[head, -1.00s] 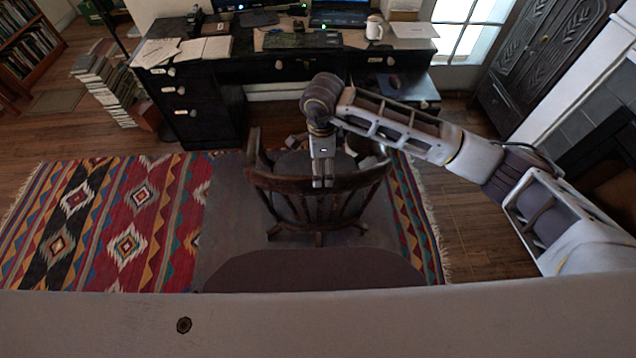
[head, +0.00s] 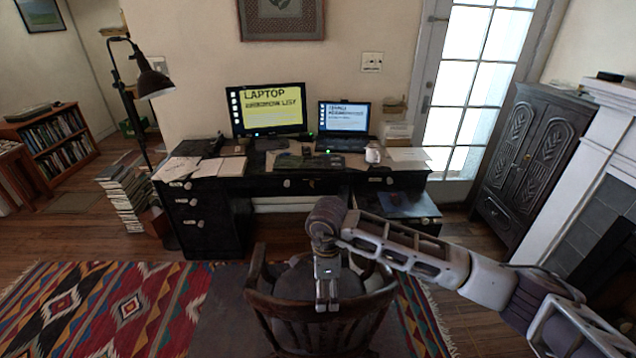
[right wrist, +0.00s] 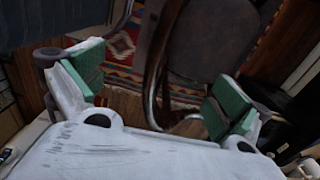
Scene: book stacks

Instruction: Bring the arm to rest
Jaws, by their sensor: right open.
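My right arm comes in from the right in the head view, and its gripper (head: 327,304) points down in front of the wooden chair (head: 320,318). In the right wrist view the same gripper (right wrist: 158,95) is open, its two green-padded fingers wide apart with nothing between them. Beyond the fingers that view shows the chair's seat (right wrist: 205,40) and curved wood. I cannot tell whether the gripper touches the chair. My left gripper is not in view.
A black desk (head: 215,222) stands behind the chair with a monitor (head: 266,108), a laptop (head: 343,122) and a white mug (head: 373,155). A stack of books (head: 126,198) is left of it. A dark cabinet (head: 530,160) stands right. The patterned rug (head: 110,310) is clear at left.

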